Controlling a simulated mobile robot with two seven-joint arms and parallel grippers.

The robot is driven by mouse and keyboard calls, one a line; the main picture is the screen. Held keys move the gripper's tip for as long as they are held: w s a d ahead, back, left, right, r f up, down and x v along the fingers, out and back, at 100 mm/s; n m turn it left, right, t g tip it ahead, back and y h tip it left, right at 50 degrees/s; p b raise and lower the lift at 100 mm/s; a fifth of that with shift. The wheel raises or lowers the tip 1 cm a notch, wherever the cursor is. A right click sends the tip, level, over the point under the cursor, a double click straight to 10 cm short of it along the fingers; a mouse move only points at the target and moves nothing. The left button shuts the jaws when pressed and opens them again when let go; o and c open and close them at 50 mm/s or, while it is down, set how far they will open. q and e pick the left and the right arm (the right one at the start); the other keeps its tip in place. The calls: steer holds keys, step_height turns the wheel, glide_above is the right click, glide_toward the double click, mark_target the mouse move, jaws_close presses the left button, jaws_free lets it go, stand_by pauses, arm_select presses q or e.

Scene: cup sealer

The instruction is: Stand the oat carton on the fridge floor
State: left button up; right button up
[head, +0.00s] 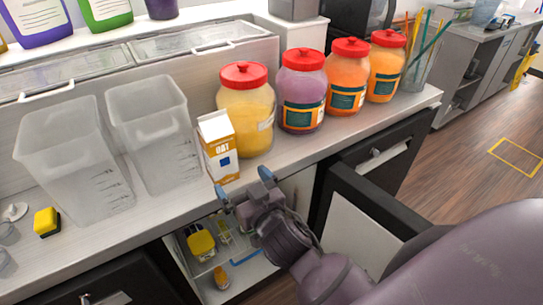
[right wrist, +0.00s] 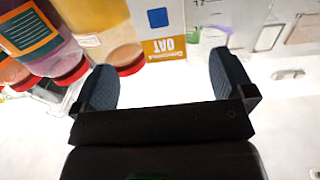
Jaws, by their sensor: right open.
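The oat carton (head: 219,148) is white and ochre with a gable top. It stands upright on the counter, left of the yellow jar. My right gripper (head: 243,183) is open just in front of the carton, at the counter's front edge, with nothing between its fingers. In the right wrist view the carton (right wrist: 163,32) shows upside down beyond the open fingertips (right wrist: 165,85). The fridge (head: 235,262) under the counter is open, its door (head: 370,230) swung out to the right. Its floor shows only partly, behind my arm. My left gripper is not in view.
Red-lidded jars (head: 302,92) stand in a row right of the carton. Two clear plastic tubs (head: 158,128) stand to its left. Inside the fridge are a yellow item (head: 201,243) and an orange-topped item (head: 221,276).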

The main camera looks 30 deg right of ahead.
steer(key=s+d+f+g, duration=0.2)
steer(key=s+d+f, duration=0.1)
steer(key=s+f, duration=0.3)
steer(key=s+d+f+g, duration=0.2)
steer(key=s+d+f, duration=0.15)
steer(key=f, duration=0.45)
steer(key=s+d+f+g, duration=0.2)
steer(key=s+d+f, duration=0.2)
steer(key=f, duration=0.3)
steer(key=t, duration=0.6)
glide_toward(223, 150)
steer(key=w, duration=0.1)
steer(key=shift+w+a+p, duration=0.2)
steer(key=shift+w+p, duration=0.45)
steer(key=shift+w, duration=4.75)
